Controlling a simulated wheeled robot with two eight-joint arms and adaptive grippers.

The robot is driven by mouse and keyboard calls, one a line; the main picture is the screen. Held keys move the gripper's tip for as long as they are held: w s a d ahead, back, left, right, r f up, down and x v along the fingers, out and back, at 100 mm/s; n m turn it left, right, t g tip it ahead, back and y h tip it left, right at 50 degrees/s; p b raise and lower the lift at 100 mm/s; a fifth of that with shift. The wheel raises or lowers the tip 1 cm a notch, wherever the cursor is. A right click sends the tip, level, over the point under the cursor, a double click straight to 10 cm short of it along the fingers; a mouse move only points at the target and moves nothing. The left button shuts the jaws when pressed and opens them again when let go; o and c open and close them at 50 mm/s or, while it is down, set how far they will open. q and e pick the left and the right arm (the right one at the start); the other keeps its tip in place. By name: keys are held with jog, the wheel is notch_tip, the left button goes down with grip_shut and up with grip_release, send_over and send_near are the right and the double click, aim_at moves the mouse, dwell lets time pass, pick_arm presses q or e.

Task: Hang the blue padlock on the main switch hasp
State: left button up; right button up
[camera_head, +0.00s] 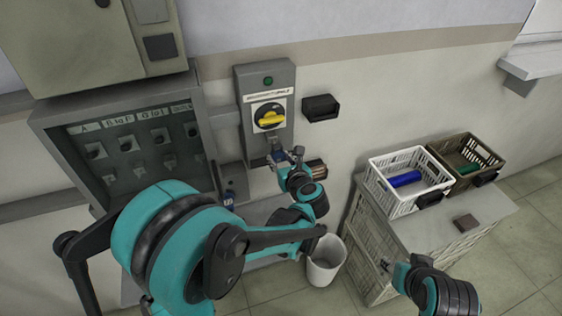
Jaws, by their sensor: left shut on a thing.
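The main switch (266,100) is a grey wall box with a green lamp and a yellow handle (271,119) on a black plate. The blue padlock (278,156) is small and sits just below the yellow handle, at the box's lower edge. My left gripper (285,159) is shut on it. The hasp and the shackle are too small and too covered to tell apart, so I cannot tell whether the shackle is through the hasp. My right gripper (394,268) is low at the right, apart from the switch, and its jaw opening is unclear.
A grey cabinet (40,122) with labelled hooks stands left. A small grey box (234,182) with a blue item is beside the switch. A white bin (325,268) is below.

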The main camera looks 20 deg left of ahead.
pick_arm(q)
jog(key=shift+w+a, duration=0.35)
jog(key=shift+w, duration=0.15)
jog(key=shift+w+a, duration=0.2)
jog(key=shift+w, duration=0.15)
dwell(0.3)
jog(key=shift+w+a, duration=0.4)
jog(key=shift+w, duration=0.2)
jog(key=shift+f+b, duration=0.5)
jog(key=shift+b, duration=0.25)
dwell(0.5)
jog(key=o, duration=1.3)
jog(key=shift+o, duration=0.2)
